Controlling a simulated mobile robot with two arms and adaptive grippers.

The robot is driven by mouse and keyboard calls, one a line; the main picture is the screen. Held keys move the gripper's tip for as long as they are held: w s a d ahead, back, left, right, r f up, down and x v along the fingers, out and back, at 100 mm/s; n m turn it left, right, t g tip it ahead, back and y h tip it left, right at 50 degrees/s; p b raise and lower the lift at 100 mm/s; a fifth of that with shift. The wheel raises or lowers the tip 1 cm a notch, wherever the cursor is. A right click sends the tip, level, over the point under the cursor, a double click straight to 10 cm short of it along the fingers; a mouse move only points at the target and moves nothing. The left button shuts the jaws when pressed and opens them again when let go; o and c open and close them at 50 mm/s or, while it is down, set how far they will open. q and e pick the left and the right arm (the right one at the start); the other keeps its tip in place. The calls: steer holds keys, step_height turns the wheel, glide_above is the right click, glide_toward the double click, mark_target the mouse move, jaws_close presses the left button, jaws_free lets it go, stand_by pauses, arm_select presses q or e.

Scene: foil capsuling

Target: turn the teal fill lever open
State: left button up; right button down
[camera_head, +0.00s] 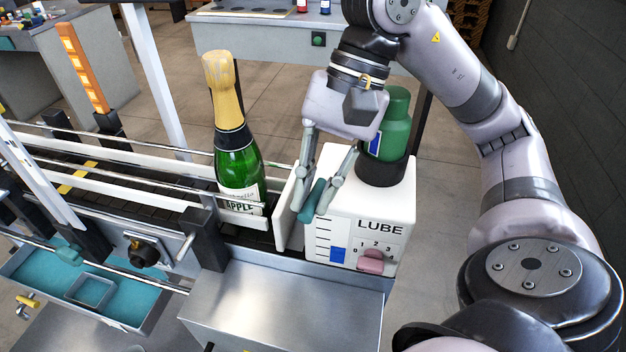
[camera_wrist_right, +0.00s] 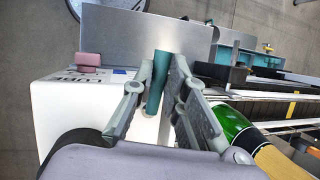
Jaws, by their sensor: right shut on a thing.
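The teal fill lever (camera_head: 312,197) is at the left side of the white LUBE box (camera_head: 340,185). My right gripper (camera_head: 311,207) comes down from above and is shut on the lever. In the right wrist view the lever (camera_wrist_right: 157,82) is a teal bar held between the two fingers of my right gripper (camera_wrist_right: 162,88), its upper end pointing away from the palm. Where the lever joins its mount is hidden. My left gripper is not in view.
A green bottle with gold foil (camera_head: 238,155) stands upright on the conveyor, left of the box. A green container (camera_head: 390,130) sits on top of the box, close behind my gripper. The pink slider (camera_head: 371,260) is on its front. A metal housing (camera_head: 285,305) lies in front.

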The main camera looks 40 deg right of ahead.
stand_by(0.5)
steer(key=c, duration=1.6)
jaws_free()
steer(key=shift+v, duration=6.05)
